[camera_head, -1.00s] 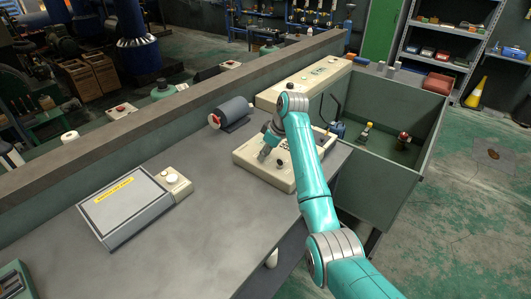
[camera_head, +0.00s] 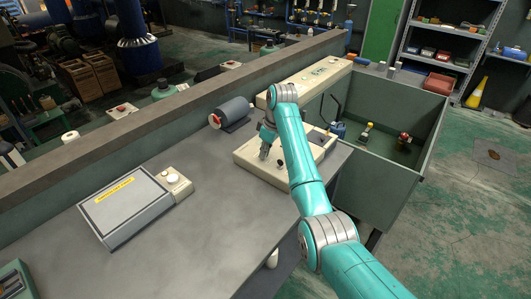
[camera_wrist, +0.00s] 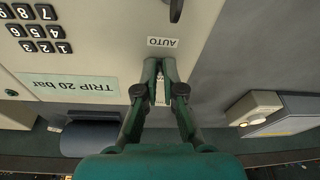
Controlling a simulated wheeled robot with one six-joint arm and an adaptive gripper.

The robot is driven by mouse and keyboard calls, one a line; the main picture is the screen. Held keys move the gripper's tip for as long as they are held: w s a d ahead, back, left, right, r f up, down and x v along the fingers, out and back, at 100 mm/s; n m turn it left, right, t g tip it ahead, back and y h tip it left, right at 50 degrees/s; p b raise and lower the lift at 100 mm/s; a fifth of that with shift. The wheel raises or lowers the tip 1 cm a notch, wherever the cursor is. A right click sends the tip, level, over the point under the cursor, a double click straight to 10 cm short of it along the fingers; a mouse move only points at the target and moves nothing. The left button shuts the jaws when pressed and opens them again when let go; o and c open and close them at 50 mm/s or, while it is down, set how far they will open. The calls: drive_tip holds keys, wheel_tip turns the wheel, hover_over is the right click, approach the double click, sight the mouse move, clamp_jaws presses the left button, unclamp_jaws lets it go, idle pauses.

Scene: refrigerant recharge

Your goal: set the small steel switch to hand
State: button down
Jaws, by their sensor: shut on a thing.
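A cream control box (camera_head: 247,160) lies on the grey bench, and my gripper (camera_head: 264,156) is down at its top face. In the wrist view my gripper (camera_wrist: 160,66) is closed over the panel just below an upside-down AUTO label (camera_wrist: 162,42). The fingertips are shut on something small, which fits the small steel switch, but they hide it. Its lever position cannot be read. A pale strip shows between the fingers; no HAND label is readable.
The wrist view shows a keypad (camera_wrist: 35,28), a TRIP 20 bar label (camera_wrist: 68,86) and a dark knob or lever (camera_wrist: 176,10).

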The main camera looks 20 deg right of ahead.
drive_tip(key=shift+w+a+r+g+h, duration=0.1)
drive_tip(key=shift+w+a+g+h, duration=0.15)
drive_tip(key=shift+g+h, duration=0.55)
drive_tip(key=shift+w+g+h, duration=0.2)
drive_tip(key=shift+g+h, duration=0.2)
drive_tip(key=shift+g, duration=0.4)
drive_tip(key=c, duration=1.3)
unclamp_jaws()
wheel_tip(320, 180, up, 7)
drive_tip(key=w, duration=0.1)
drive_tip(key=shift+r, duration=0.15)
drive_tip(key=shift+a, duration=0.1)
